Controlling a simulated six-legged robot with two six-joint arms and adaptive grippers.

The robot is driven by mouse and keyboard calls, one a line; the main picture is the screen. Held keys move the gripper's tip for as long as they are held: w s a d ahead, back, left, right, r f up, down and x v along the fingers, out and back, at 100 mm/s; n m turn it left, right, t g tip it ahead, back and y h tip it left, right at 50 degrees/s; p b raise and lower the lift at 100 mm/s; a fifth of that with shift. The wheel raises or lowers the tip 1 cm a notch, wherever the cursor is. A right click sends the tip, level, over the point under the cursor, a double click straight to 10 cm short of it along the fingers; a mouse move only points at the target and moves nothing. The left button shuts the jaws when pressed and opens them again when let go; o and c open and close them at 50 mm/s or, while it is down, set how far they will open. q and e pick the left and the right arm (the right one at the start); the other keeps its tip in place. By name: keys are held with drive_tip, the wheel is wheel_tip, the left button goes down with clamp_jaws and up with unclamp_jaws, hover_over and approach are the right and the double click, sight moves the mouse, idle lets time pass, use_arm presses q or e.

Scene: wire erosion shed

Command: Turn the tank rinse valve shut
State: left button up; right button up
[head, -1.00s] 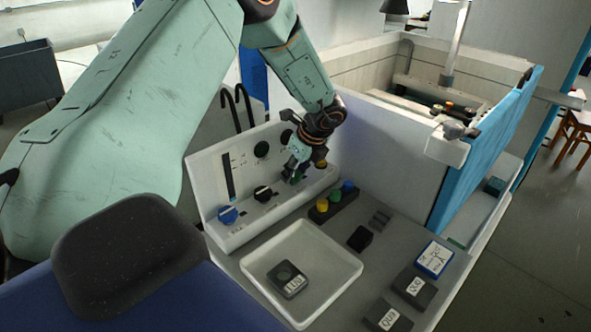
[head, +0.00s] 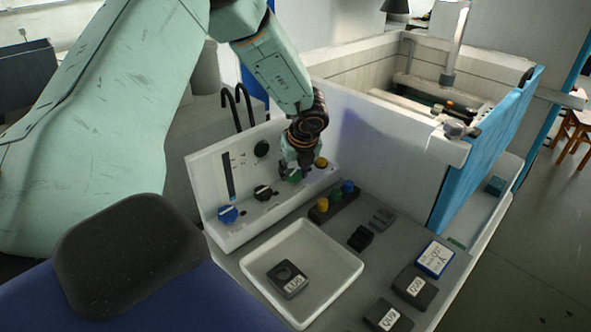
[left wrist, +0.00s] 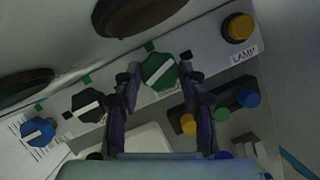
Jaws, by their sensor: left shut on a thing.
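A sloped white control panel (head: 240,222) carries a row of knobs: blue (head: 228,214), black (head: 263,192), green (head: 294,175) and a yellow lamp knob (head: 321,162). My left gripper (head: 299,166) comes down from above and is shut on the green knob, partly hiding it. In the left wrist view the green knob (left wrist: 158,71), with a slanted white pointer bar, lies between the two fingertips (left wrist: 160,76). I cannot read a label for the green knob. The black knob (left wrist: 88,105) and blue knob (left wrist: 38,131) stand to its left. My right gripper is not in view.
A white tray (head: 338,245) holding a dark labelled block (head: 287,279) lies in front of the panel. A black strip with yellow, green and blue buttons (head: 335,203) stands close to the right. The tank wall (head: 385,155) rises behind. Two black hooks (head: 238,102) stand behind the panel.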

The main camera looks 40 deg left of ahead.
use_arm(q)
drive_tip(key=shift+a+r+m+t+h+p, duration=0.1)
drive_tip(key=shift+m+t+h+p, duration=0.4)
drive_tip(key=shift+m, duration=1.4)
drive_tip(key=o, duration=1.2)
drive_tip(key=shift+s, duration=0.15)
drive_tip(key=shift+c, duration=0.2)
